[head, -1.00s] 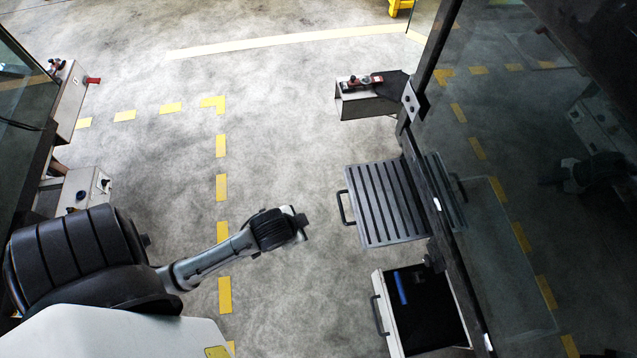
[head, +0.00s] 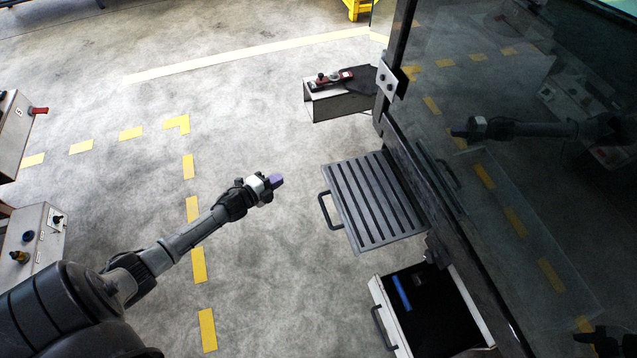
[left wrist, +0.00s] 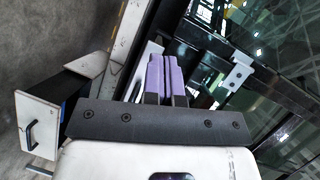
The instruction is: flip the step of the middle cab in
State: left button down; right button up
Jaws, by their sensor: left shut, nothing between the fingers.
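The step (head: 372,203) is a grey ribbed plate with a black loop handle (head: 328,210) on its left edge. In the head view it sticks out flat from the lower side of the dark glazed cab (head: 500,150). My left gripper (head: 277,181) has purple fingers, shut and empty, in the open space left of the step, apart from the handle. The fingers (left wrist: 165,77) also show pressed together in the left wrist view, where I cannot make out the step surely.
An open drawer (head: 430,310) with a black handle and a blue item sits below the step. A control box (head: 340,95) juts out above it. More control boxes (head: 30,240) stand at the left. The floor between is clear, with yellow dashes.

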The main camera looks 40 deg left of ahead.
pick_arm(q)
jog(key=shift+s+d+r+m+h, duration=0.1)
jog(key=shift+s+d+m+h, duration=0.5)
jog(key=shift+m+h, duration=0.65)
jog(key=shift+s+d+m+h, duration=0.55)
jog(key=shift+m+h, duration=0.65)
jog(key=shift+s+d+r+m+h, duration=0.1)
jog(key=shift+s+d+m+h, duration=0.5)
jog(key=shift+m+h, duration=0.65)
jog(key=shift+w+f, duration=0.1)
jog(key=shift+w, duration=0.05)
jog(key=b, duration=0.5)
send_near(326, 179)
jog(key=x, duration=0.5)
jog(key=shift+w+d+f, duration=0.1)
jog(key=shift+w+d, duration=0.05)
jog(key=shift+x, duration=0.9)
jog(key=shift+w+d, duration=0.1)
jog(key=shift+w, duration=0.05)
